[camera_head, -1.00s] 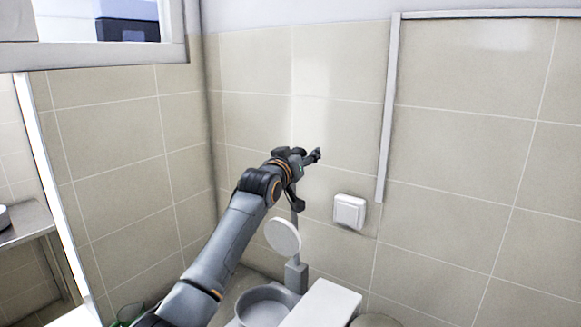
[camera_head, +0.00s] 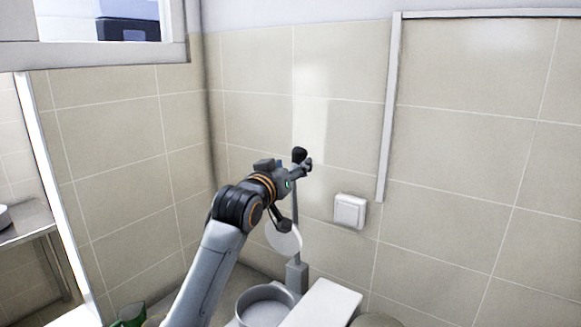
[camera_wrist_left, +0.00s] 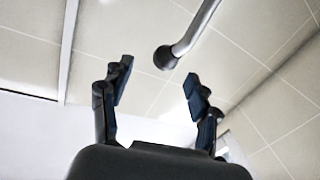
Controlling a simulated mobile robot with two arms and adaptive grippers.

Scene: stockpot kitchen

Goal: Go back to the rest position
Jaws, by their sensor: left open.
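My left gripper (camera_head: 297,195) is open and empty, raised in front of the tiled corner near an upright grey rod with a black knob (camera_head: 299,154) on top. In the left wrist view my left gripper (camera_wrist_left: 158,74) shows its two fingers spread with nothing between the pads. The rod's black end (camera_wrist_left: 165,57) shows just beyond the fingertips there, apart from both fingers. My right gripper is not in view.
A round white disc (camera_head: 284,241) stands beside the rod, below the gripper. A grey round pan (camera_head: 263,308) and a white box (camera_head: 326,305) are lower down. A white switch (camera_head: 349,211) is on the wall. A metal table (camera_head: 28,222) stands at left.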

